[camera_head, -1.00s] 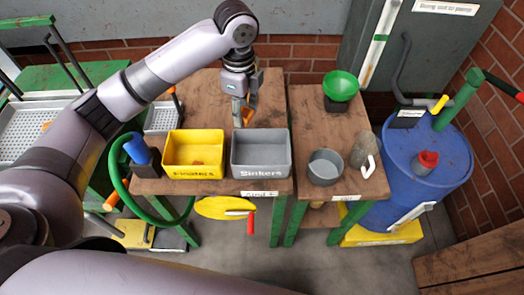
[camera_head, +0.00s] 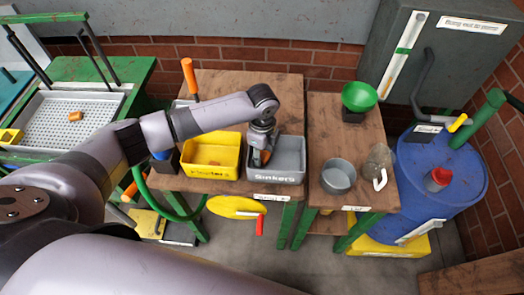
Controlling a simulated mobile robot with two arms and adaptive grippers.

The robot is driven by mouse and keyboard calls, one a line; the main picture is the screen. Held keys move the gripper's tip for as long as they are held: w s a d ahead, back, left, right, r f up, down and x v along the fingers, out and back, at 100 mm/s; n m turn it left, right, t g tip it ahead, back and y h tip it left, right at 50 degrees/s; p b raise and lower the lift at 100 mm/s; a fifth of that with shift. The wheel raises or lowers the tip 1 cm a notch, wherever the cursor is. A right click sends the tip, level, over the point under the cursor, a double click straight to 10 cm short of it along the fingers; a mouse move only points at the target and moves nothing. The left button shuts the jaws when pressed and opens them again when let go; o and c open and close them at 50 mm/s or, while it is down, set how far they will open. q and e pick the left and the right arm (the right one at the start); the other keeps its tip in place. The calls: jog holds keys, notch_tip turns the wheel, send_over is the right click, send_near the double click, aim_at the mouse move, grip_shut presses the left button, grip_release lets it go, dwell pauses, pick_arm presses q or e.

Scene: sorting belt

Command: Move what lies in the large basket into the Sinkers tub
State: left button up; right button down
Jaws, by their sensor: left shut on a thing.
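The Sinkers tub (camera_head: 289,171) is a grey open box on the wooden table, right of the yellow tub (camera_head: 211,171). My left gripper (camera_head: 262,157) is low over the left part of the Sinkers tub. It is shut on a small orange thing (camera_head: 265,157), largely hidden by the fingers. The large basket (camera_head: 110,108) is a pale perforated tray on the green stand at left. A small orange-brown block (camera_head: 75,116) lies in it. My arm covers the basket's lower right area. My right gripper is not in view.
A grey round pot (camera_head: 338,177), a clear jug (camera_head: 378,160) and a green funnel (camera_head: 360,96) stand on the right-hand table. An orange handle (camera_head: 189,77) rises behind my arm. A blue drum (camera_head: 445,190) stands at right.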

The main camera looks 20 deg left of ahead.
aim_at(262, 155)
pick_arm(q)
jog(key=shift+f, duration=0.6)
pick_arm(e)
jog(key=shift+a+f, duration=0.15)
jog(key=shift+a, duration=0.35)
pick_arm(q)
jog(key=o, duration=1.1)
jog(key=shift+o, duration=0.2)
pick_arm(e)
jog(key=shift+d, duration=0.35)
pick_arm(q)
jog(key=shift+r, duration=0.1)
jog(key=shift+r, duration=0.3)
notch_tip(262, 155, up, 12)
jog(key=b, duration=0.1)
jog(key=shift+r+b, duration=0.25)
jog(key=shift+b, duration=0.15)
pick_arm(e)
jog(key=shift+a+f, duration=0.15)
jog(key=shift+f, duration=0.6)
